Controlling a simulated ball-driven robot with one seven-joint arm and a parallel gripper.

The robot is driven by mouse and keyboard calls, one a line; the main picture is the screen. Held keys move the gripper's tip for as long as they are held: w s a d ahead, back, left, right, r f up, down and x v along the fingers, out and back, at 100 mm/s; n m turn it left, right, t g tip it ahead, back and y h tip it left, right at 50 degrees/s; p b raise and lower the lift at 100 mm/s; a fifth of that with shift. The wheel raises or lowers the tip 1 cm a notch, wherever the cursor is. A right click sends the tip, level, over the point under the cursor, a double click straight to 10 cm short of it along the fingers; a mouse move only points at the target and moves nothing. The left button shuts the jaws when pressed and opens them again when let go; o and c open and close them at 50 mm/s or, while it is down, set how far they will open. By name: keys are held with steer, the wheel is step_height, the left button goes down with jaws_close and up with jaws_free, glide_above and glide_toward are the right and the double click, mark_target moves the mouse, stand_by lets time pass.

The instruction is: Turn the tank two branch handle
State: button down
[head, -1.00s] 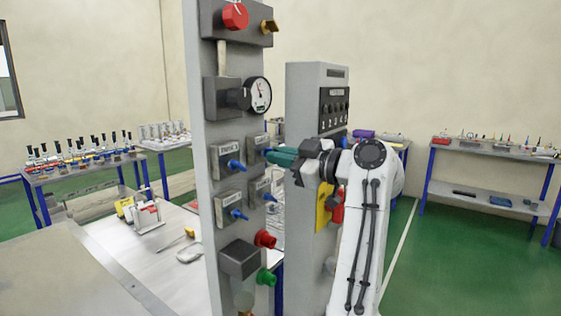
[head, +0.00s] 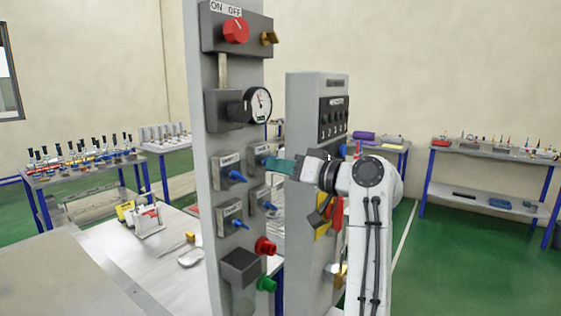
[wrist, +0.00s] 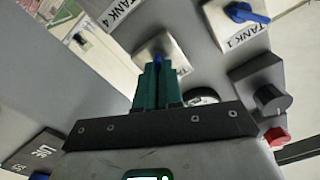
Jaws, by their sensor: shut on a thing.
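The tank two branch valve block (head: 257,153) is the upper right one of the valve blocks on the grey panel in the head view. In the wrist view its pale block (wrist: 166,43) carries a label mostly hidden by my fingers. My gripper (head: 272,163) reaches it from the right with teal fingers. In the wrist view my gripper (wrist: 157,68) is shut on the small blue handle (wrist: 157,58). Only the handle's tip shows between the fingers, so its angle is hard to tell.
A TANK 1 valve (wrist: 245,14) and a TANK 4 label (wrist: 118,8) flank the held valve. A gauge (head: 257,105), a red rotary switch (head: 236,31) and red (head: 265,246) and green (head: 266,284) buttons share the panel. A second grey cabinet (head: 301,200) stands close behind.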

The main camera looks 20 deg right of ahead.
steer(key=shift+m+p, duration=0.9)
steer(key=shift+m, duration=1)
steer(key=c, duration=1.3)
jaws_free()
steer(key=b+v, duration=0.3)
steer(key=v, duration=0.8)
steer(key=shift+w+f, duration=0.1)
